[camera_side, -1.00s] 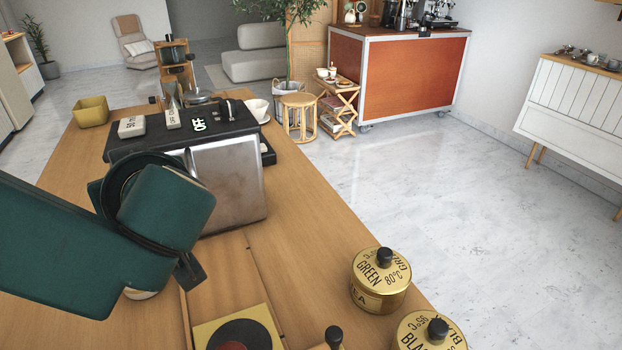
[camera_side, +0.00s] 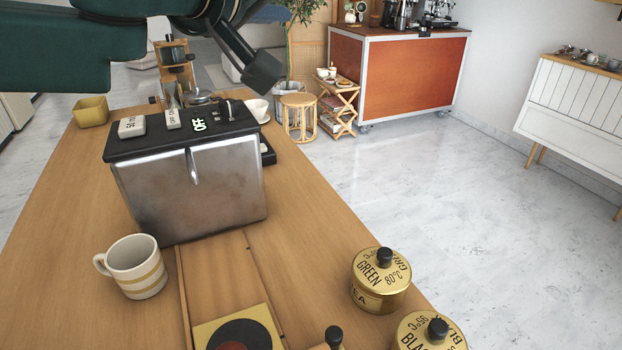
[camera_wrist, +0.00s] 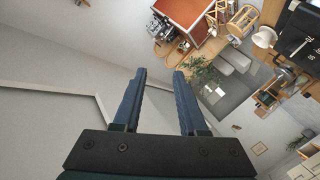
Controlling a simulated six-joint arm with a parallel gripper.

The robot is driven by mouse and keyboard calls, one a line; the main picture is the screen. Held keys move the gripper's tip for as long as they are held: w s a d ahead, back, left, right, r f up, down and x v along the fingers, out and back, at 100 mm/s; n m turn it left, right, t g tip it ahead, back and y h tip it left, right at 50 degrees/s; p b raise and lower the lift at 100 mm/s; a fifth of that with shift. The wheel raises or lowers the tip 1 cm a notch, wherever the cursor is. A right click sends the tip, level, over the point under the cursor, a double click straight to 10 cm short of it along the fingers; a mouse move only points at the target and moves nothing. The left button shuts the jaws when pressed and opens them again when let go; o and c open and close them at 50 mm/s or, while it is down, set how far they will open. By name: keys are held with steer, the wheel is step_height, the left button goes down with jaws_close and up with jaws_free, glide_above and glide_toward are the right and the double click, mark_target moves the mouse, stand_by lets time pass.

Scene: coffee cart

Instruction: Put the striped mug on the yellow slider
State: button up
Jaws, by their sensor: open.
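The striped mug (camera_side: 137,267), cream with yellow bands, stands upright on the wooden counter left of the slider, its handle to the left. The yellow slider (camera_side: 207,329) lies at the front end of a wooden track; a dark disc with a reddish centre is on it, and its front is cut off by the picture edge. My gripper (camera_wrist: 159,75) is open and empty in the wrist view, which looks out over the room. In the side view my arm is raised high above the coffee machine, well away from the mug; the fingertips do not show clearly there.
The metal coffee machine (camera_side: 190,193) stands behind the mug and track. Gold tins, a green tea tin (camera_side: 380,283) and a black one (camera_side: 428,333), stand at right. A yellow bowl (camera_side: 91,112) and a white cup (camera_side: 257,109) are farther back. The counter around the mug is clear.

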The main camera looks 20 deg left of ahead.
steer(key=s+d+r+m+g+h, duration=0.1)
steer(key=d+r+m+g+h, duration=0.15)
steer(key=d+m+h, duration=0.35)
steer(key=m+g+y, duration=0.3)
steer(key=g+y, duration=0.5)
steer(key=g, duration=0.6)
glide_above(154, 292)
step_height(154, 292, down, 33)
steer(key=shift+f, duration=2.85)
